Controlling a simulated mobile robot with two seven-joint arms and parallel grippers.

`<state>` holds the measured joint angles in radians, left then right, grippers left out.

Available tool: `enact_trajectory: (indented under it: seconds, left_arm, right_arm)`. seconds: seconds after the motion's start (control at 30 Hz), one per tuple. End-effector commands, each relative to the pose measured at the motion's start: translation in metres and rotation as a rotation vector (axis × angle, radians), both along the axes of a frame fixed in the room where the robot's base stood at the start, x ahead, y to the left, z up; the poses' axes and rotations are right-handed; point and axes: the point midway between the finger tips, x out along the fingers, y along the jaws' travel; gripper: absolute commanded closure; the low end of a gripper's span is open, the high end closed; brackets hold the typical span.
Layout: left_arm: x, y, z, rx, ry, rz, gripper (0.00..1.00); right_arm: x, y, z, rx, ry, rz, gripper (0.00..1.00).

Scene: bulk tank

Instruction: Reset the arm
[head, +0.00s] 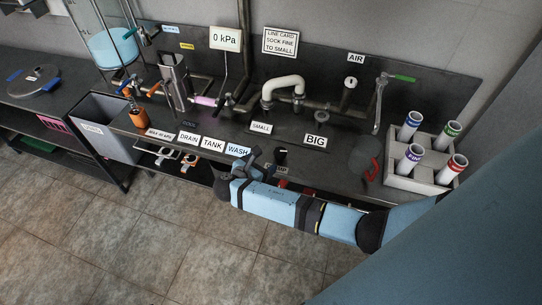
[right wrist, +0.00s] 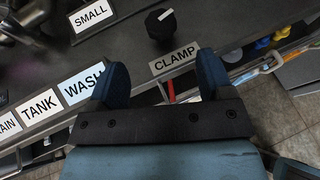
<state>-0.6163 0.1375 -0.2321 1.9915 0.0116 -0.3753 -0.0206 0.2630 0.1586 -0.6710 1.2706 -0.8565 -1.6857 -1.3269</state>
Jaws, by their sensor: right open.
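My right arm (head: 295,212) reaches in from the right in the head view, blue with dark bands. Its gripper (head: 255,160) is at the front edge of the dark counter, near the WASH label (head: 237,150). A black knob (right wrist: 160,24) with a white mark stands on the counter beyond the fingers, above the CLAMP label (right wrist: 174,60). My left gripper is not in view.
Pipes and valves run along the back of the counter (head: 225,133). A rack (head: 415,182) with several capped white tubes stands at the right. A red-handled dark object (head: 364,158) lies beside it. A grey bin (head: 105,130) is at the left. Tiled floor in front is clear.

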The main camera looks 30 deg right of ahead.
Motion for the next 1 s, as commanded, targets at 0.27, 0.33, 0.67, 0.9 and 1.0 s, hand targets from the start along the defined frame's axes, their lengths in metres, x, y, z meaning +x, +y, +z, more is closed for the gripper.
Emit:
enact_trajectory:
  seconds: [0.27,0.33,0.67,0.9,1.0]
  left_arm:
    - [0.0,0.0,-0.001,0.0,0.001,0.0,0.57]
    - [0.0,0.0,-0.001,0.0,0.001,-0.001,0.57]
    - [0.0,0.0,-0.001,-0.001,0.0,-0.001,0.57]
    - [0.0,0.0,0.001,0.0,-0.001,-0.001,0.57]
    - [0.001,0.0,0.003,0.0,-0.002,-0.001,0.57]
  right_arm:
    - [-0.007,0.018,0.008,0.0,-0.001,0.0,0.26]
    - [-0.007,0.018,0.008,0.0,-0.001,0.0,0.26]
    - [-0.007,0.018,0.008,0.0,0.0,0.0,0.26]
    - [-0.022,0.023,-0.01,0.115,-0.032,0.011,0.26]
    - [-0.051,0.037,-0.038,0.345,-0.108,0.009,0.26]
